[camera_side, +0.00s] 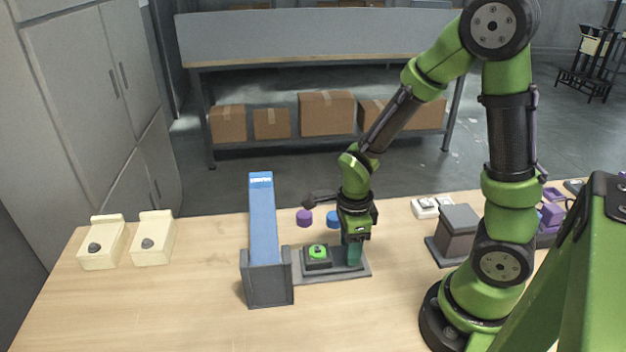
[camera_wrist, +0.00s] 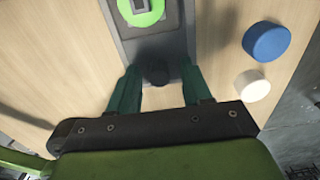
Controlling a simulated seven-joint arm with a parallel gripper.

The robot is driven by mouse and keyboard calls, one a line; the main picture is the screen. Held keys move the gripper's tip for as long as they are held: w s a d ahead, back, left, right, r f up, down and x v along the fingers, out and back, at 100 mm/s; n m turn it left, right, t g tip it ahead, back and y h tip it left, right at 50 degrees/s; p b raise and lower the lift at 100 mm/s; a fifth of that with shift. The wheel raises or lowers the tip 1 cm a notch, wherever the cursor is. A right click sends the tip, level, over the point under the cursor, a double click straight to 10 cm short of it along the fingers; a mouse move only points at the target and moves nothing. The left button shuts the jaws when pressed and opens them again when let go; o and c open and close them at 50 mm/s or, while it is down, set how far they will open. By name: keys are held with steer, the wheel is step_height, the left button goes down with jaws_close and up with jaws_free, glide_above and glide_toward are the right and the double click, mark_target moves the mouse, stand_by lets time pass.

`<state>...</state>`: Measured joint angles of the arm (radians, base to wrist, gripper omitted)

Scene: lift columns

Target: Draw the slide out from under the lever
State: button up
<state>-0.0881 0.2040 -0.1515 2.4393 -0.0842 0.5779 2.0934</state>
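The blue lever (camera_side: 262,220) is a long bar that rises tilted from a grey bracket (camera_side: 268,283). What I take for the slide is a flat grey plate (camera_side: 338,272) right of the bracket, carrying a dark block with a green button (camera_side: 318,251). The plate also shows in the wrist view (camera_wrist: 157,45), with the green button (camera_wrist: 140,10) at the top. My gripper (camera_side: 354,260) is low over the plate's right end. Any part under the lever is hidden.
Two cream boxes with dark knobs (camera_side: 101,245) (camera_side: 156,240) stand at the left. Purple (camera_side: 304,217) and blue (camera_side: 333,218) discs lie behind the plate; a white disc (camera_wrist: 252,86) shows too. A grey block (camera_side: 459,225) stands at right. The front left table is clear.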

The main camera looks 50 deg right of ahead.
steer(key=shift+r, duration=3)
steer(key=n, duration=0.3)
steer(key=shift+s+a, duration=0.15)
steer(key=n, duration=0.2)
steer(key=shift+a+r+n, duration=0.25)
steer(key=shift+a+n, duration=0.05)
steer(key=s+a+r+n+t+y, duration=0.1)
steer(key=a+r+n+t, duration=0.1)
steer(key=r+n, duration=0.5)
steer(key=s+a+r+n+t+y, duration=0.1)
steer(key=a+r+n+t, duration=0.1)
steer(key=r+n+t, duration=0.3)
step_height(320, 180, up, 4)
steer(key=n, duration=0.5)
steer(key=shift+s+f, duration=0.2)
steer(key=shift+f, duration=0.05)
